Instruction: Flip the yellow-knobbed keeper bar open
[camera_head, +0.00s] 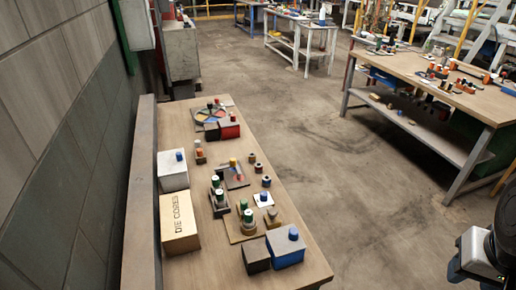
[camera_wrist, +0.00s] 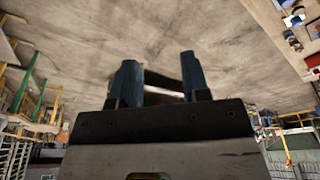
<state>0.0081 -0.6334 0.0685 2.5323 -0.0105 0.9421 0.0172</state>
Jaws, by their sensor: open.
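A small yellow knob (camera_head: 233,161) shows in the head view, at the back edge of a dark flat plate (camera_head: 236,183) in the middle of the near wooden bench. A thin reddish strip lies near it on the plate. The keeper bar itself is too small to make out clearly. My gripper (camera_wrist: 159,64) shows in the wrist view with its two dark blue fingers apart and nothing between them. It faces bare floor, well away from the bench things. In the head view only part of my arm shows, at the lower right edge, far from the yellow knob.
The bench (camera_head: 300,262) also holds a "DIE CORES" box (camera_head: 180,224), a white box (camera_head: 172,173), a blue box (camera_head: 287,249), a dark box (camera_head: 256,257), green-topped pieces and small cylinders. A wall runs along its left. Open floor (camera_head: 350,190) lies to its right.

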